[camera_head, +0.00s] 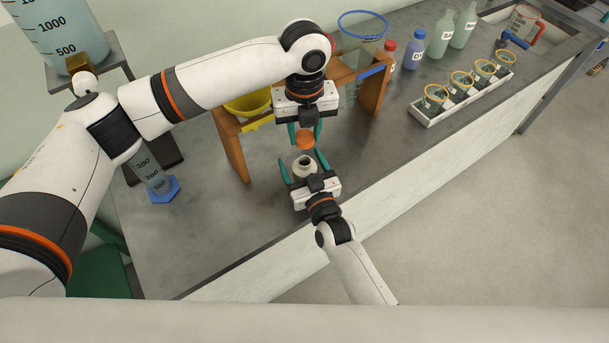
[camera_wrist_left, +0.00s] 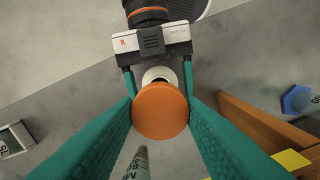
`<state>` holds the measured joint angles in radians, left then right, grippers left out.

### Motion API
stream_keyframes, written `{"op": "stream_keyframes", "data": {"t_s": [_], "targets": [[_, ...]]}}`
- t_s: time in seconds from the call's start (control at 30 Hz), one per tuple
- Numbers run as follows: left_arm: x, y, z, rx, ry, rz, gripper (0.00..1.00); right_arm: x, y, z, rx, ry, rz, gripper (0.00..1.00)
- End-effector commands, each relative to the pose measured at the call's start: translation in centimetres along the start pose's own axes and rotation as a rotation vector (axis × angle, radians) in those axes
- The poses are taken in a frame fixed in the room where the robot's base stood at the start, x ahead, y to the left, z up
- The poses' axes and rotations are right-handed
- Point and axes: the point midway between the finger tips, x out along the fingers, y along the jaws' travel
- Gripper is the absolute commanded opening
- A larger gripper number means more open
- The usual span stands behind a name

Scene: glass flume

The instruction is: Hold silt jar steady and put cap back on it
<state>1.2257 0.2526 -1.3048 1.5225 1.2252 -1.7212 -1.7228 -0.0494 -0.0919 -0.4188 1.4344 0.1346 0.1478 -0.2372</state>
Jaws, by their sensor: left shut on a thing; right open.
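The orange cap (camera_head: 305,141) is held between the teal fingers of my left gripper (camera_head: 306,133), above the jar. The left wrist view shows the cap (camera_wrist_left: 160,110) from above, with a finger on each side. The silt jar (camera_head: 303,167) stands upright on the grey bench with its dark mouth uncovered. In the left wrist view the pale jar (camera_wrist_left: 158,74) is partly hidden behind the cap. My right gripper (camera_head: 304,168) is open, with its fingers on both sides of the jar. Whether they touch it is unclear.
A wooden stand (camera_head: 234,146) with a yellow funnel (camera_head: 248,103) is behind and left of the jar. A measuring cylinder with a blue base (camera_head: 163,190) stands further left. A white tray (camera_head: 427,117) of several cups is at right. The bench's front edge is close.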

Motion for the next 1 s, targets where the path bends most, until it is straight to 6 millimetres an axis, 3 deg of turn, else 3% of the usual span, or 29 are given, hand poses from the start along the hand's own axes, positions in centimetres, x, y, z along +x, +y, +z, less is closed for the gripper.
{"op": "stream_keyframes", "data": {"t_s": [0.27, 0.67, 0.83, 1.0], "targets": [[0.0, 0.0, 0.0, 0.0, 0.0, 0.0, 0.13, 0.1, 0.0, 0.0, 0.0, 0.0, 0.0, 0.75], [0.0, 0.0, 0.0, 0.0, 0.0, 0.0, 0.13, 0.0, 0.0, 0.0, 0.0, 0.0, 0.0, 0.11], [0.8, 0.0, 0.1, 0.0, -0.003, -0.001, 0.13, 0.0, 0.0, 0.0, 0.0, 0.0, 0.0, 0.11], [3.2, 0.0, 0.1, 0.0, -0.004, -0.001, 0.13, 0.0, 0.0, 0.0, 0.0, 0.0, 0.0, 0.11]]}}
